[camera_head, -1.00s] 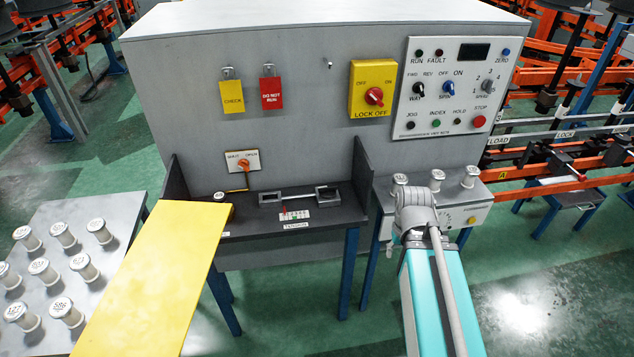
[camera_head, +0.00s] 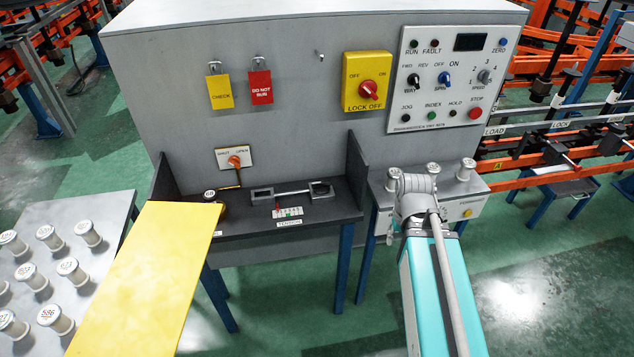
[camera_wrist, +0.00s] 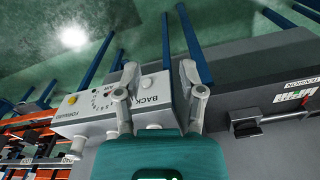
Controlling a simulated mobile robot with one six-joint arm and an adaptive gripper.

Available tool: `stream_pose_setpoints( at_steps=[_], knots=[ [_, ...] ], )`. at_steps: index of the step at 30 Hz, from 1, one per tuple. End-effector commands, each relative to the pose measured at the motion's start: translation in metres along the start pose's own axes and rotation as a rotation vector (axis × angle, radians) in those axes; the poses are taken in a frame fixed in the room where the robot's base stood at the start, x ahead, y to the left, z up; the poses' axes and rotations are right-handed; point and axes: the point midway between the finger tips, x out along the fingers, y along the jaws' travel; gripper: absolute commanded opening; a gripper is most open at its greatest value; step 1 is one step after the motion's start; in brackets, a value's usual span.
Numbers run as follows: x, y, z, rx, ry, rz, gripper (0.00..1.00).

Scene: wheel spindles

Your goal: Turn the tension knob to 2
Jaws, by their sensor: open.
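A small grey box (camera_head: 448,212) stands at the right of the machine's front. In the wrist view the same box (camera_wrist: 100,122) shows upside down, with BACK and FORWARD lettering, a dial with marks (camera_wrist: 102,98) and a yellow round part (camera_wrist: 72,99). The left finger partly covers the dial, so its setting cannot be read. I cannot tell which part is the tension knob. My gripper (camera_wrist: 158,75) is open and empty, its fingers in front of the box.
White spools (camera_head: 465,169) stand on the box. The dark shelf (camera_head: 240,222) holds a grey metal fixture (camera_head: 291,192). Above are a control panel (camera_head: 455,78) and a yellow lock-off switch (camera_head: 367,82). A yellow board (camera_head: 150,280) and a spool table (camera_head: 105,210) are at left.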

Motion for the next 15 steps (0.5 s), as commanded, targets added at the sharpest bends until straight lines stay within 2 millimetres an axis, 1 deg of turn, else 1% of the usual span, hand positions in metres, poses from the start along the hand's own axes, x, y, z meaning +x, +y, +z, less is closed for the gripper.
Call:
stream_pose_setpoints(
  at_steps=[5,8,11,15],
  knots=[
    [-0.008,-0.013,-0.023,-0.108,0.000,0.000,0.51],
    [-0.015,-0.025,-0.043,-0.229,0.000,0.000,0.51],
    [-0.023,-0.040,-0.069,-0.384,0.000,0.000,0.51],
    [-0.036,-0.067,-0.108,-0.640,0.000,0.000,0.51]
  ],
)
